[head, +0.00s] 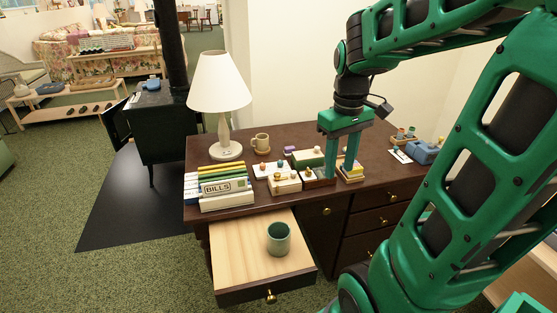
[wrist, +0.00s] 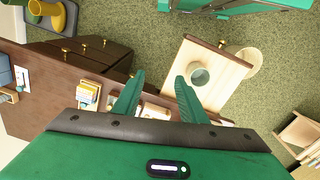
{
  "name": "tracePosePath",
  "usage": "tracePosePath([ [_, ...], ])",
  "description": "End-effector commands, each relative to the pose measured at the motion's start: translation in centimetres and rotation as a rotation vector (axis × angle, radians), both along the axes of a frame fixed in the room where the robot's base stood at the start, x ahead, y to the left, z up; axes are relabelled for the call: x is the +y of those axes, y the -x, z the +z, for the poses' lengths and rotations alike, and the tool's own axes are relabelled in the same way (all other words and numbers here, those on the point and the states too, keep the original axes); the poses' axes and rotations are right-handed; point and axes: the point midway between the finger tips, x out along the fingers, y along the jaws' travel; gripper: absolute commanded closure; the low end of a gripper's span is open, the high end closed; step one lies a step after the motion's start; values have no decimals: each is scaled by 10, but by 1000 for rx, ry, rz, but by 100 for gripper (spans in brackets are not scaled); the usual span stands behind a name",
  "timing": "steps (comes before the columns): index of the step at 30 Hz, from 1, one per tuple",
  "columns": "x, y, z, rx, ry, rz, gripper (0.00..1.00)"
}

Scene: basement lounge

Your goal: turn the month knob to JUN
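My gripper (head: 340,173) points down over the dark desk, its two green fingers apart with nothing seen held. In the wrist view its fingers (wrist: 160,78) are also spread. Left of the fingers, a small cream box (head: 286,186) with round wooden knobs on top stands near the desk's front edge. I cannot read any month lettering, so I cannot tell which knob is the month knob or where it points. In the wrist view, the cream pieces (wrist: 155,111) show between the fingers, partly hidden by the gripper.
The desk (head: 230,205) also holds a lamp (head: 220,85), a mug (head: 261,141), a BILLS file box (head: 224,193) and a blue object (head: 424,152). An open drawer (head: 245,255) with a green cup (head: 279,238) juts out in front.

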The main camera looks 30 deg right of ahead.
Motion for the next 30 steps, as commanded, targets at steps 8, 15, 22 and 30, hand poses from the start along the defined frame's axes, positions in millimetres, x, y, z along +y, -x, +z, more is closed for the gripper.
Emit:
tracePosePath([
  [8, -27, -127, -5, 12, 17, 519, 62],
  [15, -40, -232, -35, 12, 20, 979, 62],
  [22, -46, -309, -74, 0, 16, 1349, 62],
  [30, -47, -343, -98, -11, 17, 1532, 62],
])
